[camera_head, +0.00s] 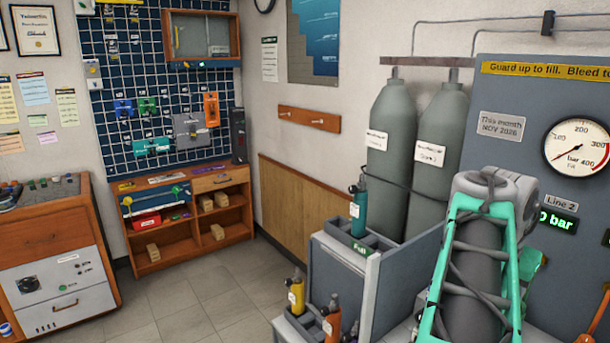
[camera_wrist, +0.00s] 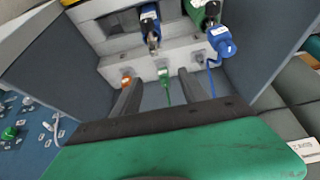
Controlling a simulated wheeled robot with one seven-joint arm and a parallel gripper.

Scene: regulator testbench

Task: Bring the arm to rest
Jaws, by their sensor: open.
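My gripper (camera_wrist: 160,85) shows in the wrist view as two dark fingers set apart, with nothing visibly held between them. Beyond the fingers is a pale block with orange, green and blue fittings on its face. In the head view my arm (camera_head: 475,270), grey with a teal frame, is raised at the right in front of the grey panel. My gripper cannot be made out clearly in the head view.
A grey stand (camera_head: 345,285) with a teal cylinder (camera_head: 358,210) is left of my arm. Two tall grey cylinders (camera_head: 390,150) stand behind it. A gauge (camera_head: 577,146) is on the panel at right. Yellow (camera_head: 296,290) and orange (camera_head: 331,318) cylinders stand low in front. Floor (camera_head: 190,300) is clear at left.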

